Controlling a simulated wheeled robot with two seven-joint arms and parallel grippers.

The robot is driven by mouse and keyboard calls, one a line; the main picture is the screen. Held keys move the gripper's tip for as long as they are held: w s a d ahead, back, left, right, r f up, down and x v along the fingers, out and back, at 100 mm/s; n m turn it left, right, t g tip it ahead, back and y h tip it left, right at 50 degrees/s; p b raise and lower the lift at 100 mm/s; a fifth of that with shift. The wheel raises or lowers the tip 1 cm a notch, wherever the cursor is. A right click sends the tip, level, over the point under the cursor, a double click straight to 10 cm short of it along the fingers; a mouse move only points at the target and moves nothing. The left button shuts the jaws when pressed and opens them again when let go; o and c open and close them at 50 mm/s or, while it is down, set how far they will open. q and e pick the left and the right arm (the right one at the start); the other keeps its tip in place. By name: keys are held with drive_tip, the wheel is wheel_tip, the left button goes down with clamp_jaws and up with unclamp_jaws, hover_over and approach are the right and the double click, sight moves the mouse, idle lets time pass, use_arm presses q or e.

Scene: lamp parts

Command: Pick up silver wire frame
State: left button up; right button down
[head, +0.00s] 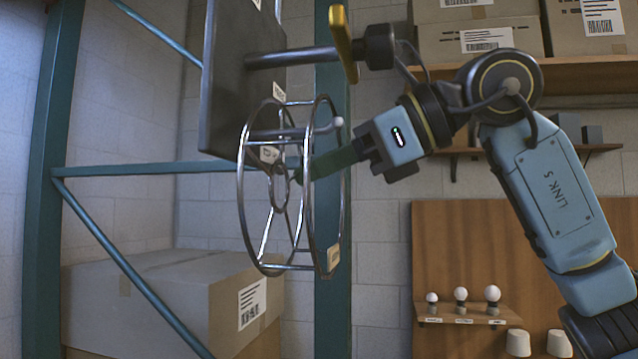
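The silver wire frame (241,190) has two large wire rings joined by short crossbars, with a small inner ring and a paper tag low on its right side. It stands on edge in front of the dark panel (232,85). A metal peg with a pale tip (338,122) runs through its upper part. My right gripper (302,174) comes in from the right. Its long dark green fingers pass into the frame and end by the small inner ring. The fingers overlap from this side, so their gap and any grip are hidden. My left gripper is out of view.
Above, a dark rod from the panel ends near a yellow plate (343,42). Blue-green rack posts and braces (325,310) stand behind the frame. A large carton (170,300) sits below left. A small shelf with bulbs (461,312) is at lower right.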

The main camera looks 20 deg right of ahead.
drive_tip(key=shift+r, duration=0.8)
drive_tip(key=s+d+b, duration=0.3)
drive_tip(key=s+d, duration=0.9)
drive_tip(key=d, duration=0.1)
drive_tip(key=shift+d, duration=0.25)
drive_tip(key=shift+w, duration=0.1)
